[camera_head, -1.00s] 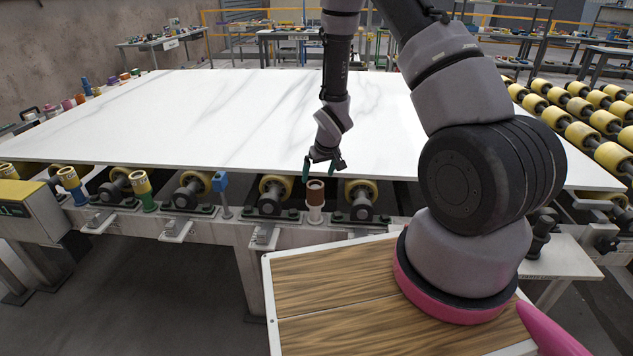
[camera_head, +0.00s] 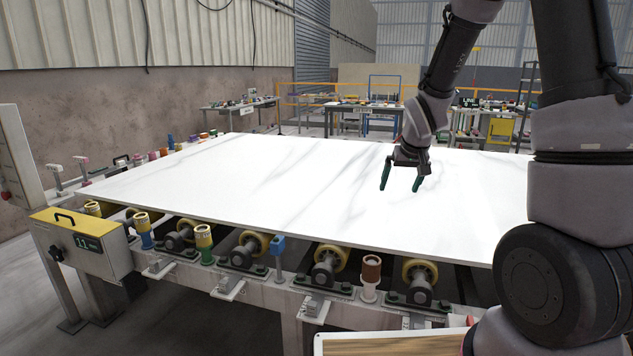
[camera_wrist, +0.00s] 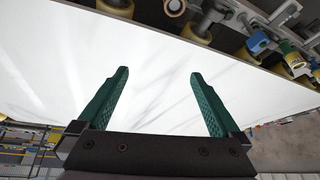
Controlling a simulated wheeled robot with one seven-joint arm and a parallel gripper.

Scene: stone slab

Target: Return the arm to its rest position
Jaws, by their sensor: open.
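My gripper (camera_head: 402,181) hangs from my arm in front of the white veined stone slab (camera_head: 250,175) in the head view. Its two green fingers point down, spread apart, with nothing between them. In the wrist view the open fingers (camera_wrist: 160,95) show against the white slab (camera_wrist: 150,60). The gripper looks to be above the slab; its exact height cannot be told.
The slab lies on a roller frame with yellow rollers (camera_head: 330,262). A brown-topped peg (camera_head: 371,272) and a blue piece (camera_head: 277,248) stand along its near edge. A yellow-topped control box (camera_head: 85,245) is at left. Work tables (camera_head: 365,108) stand behind.

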